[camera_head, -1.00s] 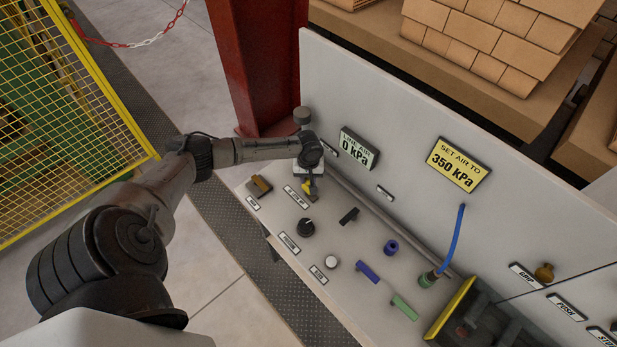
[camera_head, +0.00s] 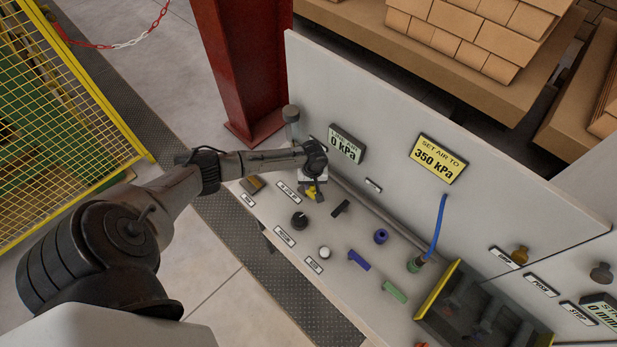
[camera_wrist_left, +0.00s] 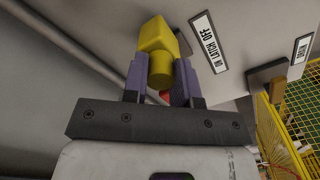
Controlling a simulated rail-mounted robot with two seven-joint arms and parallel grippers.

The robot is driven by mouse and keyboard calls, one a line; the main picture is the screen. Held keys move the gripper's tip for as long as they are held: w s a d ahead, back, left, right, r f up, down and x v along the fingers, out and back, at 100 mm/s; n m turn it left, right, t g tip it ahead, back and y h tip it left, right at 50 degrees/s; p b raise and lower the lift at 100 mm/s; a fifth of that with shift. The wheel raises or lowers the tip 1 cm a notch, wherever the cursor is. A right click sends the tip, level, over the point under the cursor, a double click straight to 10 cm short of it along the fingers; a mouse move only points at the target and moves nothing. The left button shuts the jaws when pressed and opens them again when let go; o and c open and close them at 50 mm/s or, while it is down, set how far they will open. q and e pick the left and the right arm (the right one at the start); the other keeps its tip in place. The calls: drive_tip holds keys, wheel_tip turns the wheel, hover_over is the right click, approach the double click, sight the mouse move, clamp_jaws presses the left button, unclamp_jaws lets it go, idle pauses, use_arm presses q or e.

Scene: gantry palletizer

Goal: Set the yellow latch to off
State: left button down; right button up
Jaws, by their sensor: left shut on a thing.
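The yellow latch (camera_head: 311,194) stands on the light grey panel at the left end of the control bench. In the left wrist view the latch (camera_wrist_left: 157,38) is a yellow block on a round yellow stem, and a small red part shows below it. My left gripper (camera_head: 313,188) reaches down over the latch. In the wrist view its two purple-grey fingers (camera_wrist_left: 158,82) are shut on the yellow latch, one on each side. A label reading "AIR LATCH OFF" (camera_wrist_left: 208,42) lies beside the latch. My right gripper is not in view.
A black knob (camera_head: 299,219), a white button (camera_head: 324,252), a brown block (camera_head: 252,184) and a black handle (camera_head: 340,208) sit nearby. The gauge (camera_head: 346,145) reads 0 kPa; a yellow sign (camera_head: 438,158) says set air to 350 kPa. A blue hose (camera_head: 439,229) stands right.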

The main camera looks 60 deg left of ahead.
use_arm(q)
drive_tip(key=shift+d, duration=0.15)
drive_tip(key=c, duration=0.9)
unclamp_jaws()
drive_tip(key=shift+r, duration=0.1)
drive_tip(key=shift+r, duration=0.35)
wheel_tip(320, 180, up, 13)
drive_tip(key=shift+b, duration=0.35)
